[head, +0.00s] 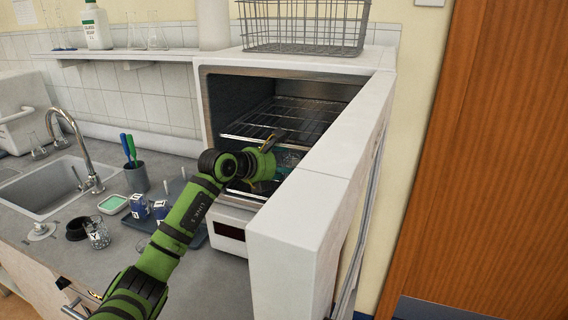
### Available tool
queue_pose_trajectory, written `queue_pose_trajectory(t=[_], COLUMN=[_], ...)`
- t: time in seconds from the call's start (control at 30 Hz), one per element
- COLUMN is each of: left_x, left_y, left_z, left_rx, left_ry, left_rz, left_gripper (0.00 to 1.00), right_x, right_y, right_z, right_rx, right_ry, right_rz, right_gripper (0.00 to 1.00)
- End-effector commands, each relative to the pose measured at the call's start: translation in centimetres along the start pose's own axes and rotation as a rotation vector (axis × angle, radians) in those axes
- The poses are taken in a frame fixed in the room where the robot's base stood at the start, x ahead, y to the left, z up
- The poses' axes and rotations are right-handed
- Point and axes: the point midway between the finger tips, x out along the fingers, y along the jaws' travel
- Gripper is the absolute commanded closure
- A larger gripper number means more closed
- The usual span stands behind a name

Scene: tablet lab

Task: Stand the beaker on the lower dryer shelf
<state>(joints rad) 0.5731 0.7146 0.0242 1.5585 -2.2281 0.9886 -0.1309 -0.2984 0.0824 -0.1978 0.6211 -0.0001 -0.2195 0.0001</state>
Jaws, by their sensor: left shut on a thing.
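The dryer (223,103) stands open at the centre, its thick white door (308,205) swung out toward me. A wire shelf (300,118) crosses its inside. The lower shelf (248,191) is mostly hidden behind my arm and the door. My left gripper (270,145) reaches into the dryer mouth, just below the upper shelf's front edge. It is shut on a clear glass piece, apparently the beaker (289,158), seen partly between gripper and door. Whether its base touches the lower shelf cannot be told.
The door edge is close on the gripper's right. A sink (55,185) is at left. A wire basket (303,28) sits on the dryer.

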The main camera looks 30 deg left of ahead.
Motion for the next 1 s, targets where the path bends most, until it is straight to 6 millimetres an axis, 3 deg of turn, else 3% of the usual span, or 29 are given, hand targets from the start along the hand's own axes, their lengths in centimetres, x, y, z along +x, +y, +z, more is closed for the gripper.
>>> queue_pose_trajectory(t=[0.13,0.17,0.2,0.67,0.8,1.0], left_x=[0.1,0.1,0.1,-0.1,-1.2,-5.3], left_y=[0.0,0.0,0.0,0.0,0.1,0.3], left_z=[-0.4,-0.3,-0.3,0.3,-0.5,-2.7], left_rx=[0.000,0.000,0.000,-0.001,0.004,0.006], left_ry=[0.000,0.000,0.000,-0.001,-0.001,0.002], left_rz=[0.000,0.000,0.000,-0.001,0.002,0.004], left_gripper=[0.77,0.18,0.02,0.02,0.02,0.02], right_x=[0.4,0.3,0.3,-0.2,1.9,4.8], right_y=[-0.1,-0.1,-0.1,-0.4,-0.6,-0.6], right_z=[0.1,0.1,0.1,0.1,0.3,0.6], right_rx=[-0.002,-0.002,-0.002,-0.002,-0.001,-0.001], right_ry=[-0.001,-0.002,-0.002,-0.002,-0.003,-0.003], right_rz=[-0.001,-0.001,-0.002,-0.006,-0.007,-0.007], right_gripper=[0.60,0.60,0.60,0.60,0.60,0.60])
